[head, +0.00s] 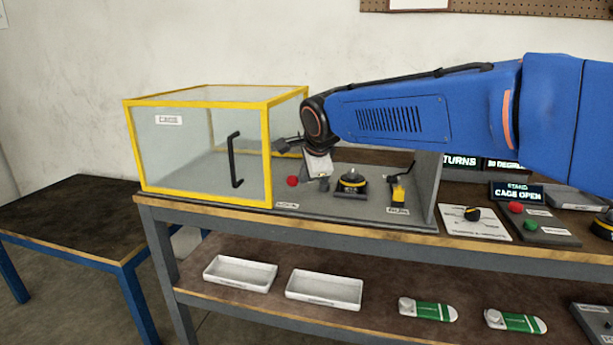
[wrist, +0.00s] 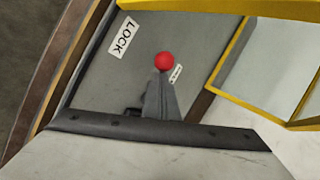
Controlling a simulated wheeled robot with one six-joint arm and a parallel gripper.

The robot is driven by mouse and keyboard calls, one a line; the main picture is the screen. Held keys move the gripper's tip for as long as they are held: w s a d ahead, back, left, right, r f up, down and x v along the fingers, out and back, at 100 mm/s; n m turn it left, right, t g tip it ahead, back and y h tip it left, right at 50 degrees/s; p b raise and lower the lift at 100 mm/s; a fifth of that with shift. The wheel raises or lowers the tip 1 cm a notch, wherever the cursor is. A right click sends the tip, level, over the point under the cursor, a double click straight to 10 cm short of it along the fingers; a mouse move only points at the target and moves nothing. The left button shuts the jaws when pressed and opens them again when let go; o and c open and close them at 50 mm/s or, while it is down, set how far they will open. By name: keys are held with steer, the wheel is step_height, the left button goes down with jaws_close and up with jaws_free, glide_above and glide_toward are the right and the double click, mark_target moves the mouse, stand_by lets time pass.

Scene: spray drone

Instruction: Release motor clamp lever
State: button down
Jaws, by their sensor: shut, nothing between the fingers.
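A red ball knob (head: 292,181) stands at the left of the grey bench panel, beside the cage; I take it as the end of the motor clamp lever. It also shows in the wrist view (wrist: 164,62), near a white LOCK label (wrist: 122,36). The lever's shaft is not clearly visible. My gripper (head: 324,185) points down just right of the red knob in the head view. In the wrist view its grey fingers (wrist: 160,82) are shut together and empty, their tips close to the knob. I cannot tell whether they touch it.
A glass cage with a yellow frame (head: 268,150) stands left of the panel. A round black-and-yellow fixture (head: 352,183) and another lever with a yellow part (head: 398,192) stand to the right. A display (head: 517,193) reads CAGE OPEN. White trays (head: 324,304) lie on the lower shelf.

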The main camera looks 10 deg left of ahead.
steer(key=shift+w+a+m, duration=0.1)
steer(key=shift+a+m, duration=0.25)
steer(key=shift+m, duration=0.05)
steer(key=shift+w+a+f, duration=0.1)
steer(key=shift+w+a, duration=1.1)
steer(key=shift+w, duration=0.15)
steer(key=v, duration=1.7)
steer(key=s+d+f+n+g+h, duration=0.1)
steer(key=s+d+f+n, duration=0.3)
steer(key=d, duration=1.1)
steer(key=s+d+f+n+h, duration=0.25)
steer(key=d+f, duration=0.35)
steer(key=d, duration=0.8)
steer(key=s+d+f+n+g, duration=0.1)
steer(key=s+d+f+n, duration=0.5)
steer(key=s+d+f, duration=1)
steer(key=s+f, duration=0.3)
steer(key=s, duration=0.1)
steer(key=shift+d+f, duration=0.2)
steer(key=shift+d, duration=0.1)
